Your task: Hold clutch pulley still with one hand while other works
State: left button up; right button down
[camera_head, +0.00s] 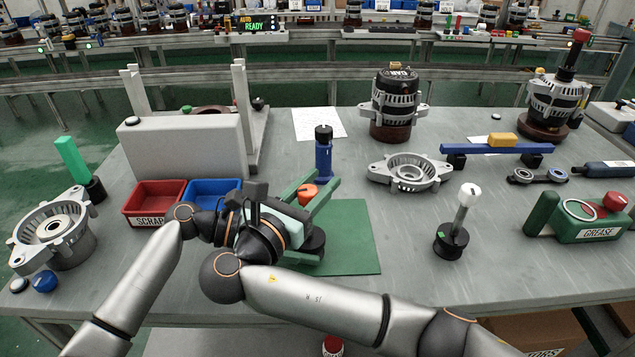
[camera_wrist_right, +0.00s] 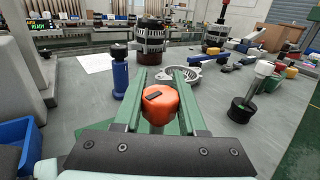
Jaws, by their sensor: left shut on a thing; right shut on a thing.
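The black clutch pulley (camera_head: 316,238) stands on the green mat (camera_head: 352,225) in the head view, largely hidden by my grippers. My left gripper (camera_head: 312,248), the lower one, is shut on the pulley, with one green finger showing along its near side. An orange knob-like piece (camera_head: 308,193) sits above the pulley. My right gripper (camera_head: 309,192) is shut on this orange piece. In the right wrist view, the orange piece (camera_wrist_right: 159,102) has a dark slot on top and stands between the two green fingers. How it joins the pulley is hidden.
A blue upright tool (camera_head: 323,158) stands close behind my grippers. Red (camera_head: 132,211) and blue (camera_head: 236,182) bins lie left, beside a grey block (camera_head: 185,150). The mat's right side is free.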

jog(key=shift+d, duration=0.1)
jog(key=shift+c, duration=2.3)
grip_release()
jog(key=shift+r, duration=0.1)
notch_tip(320, 180, up, 10)
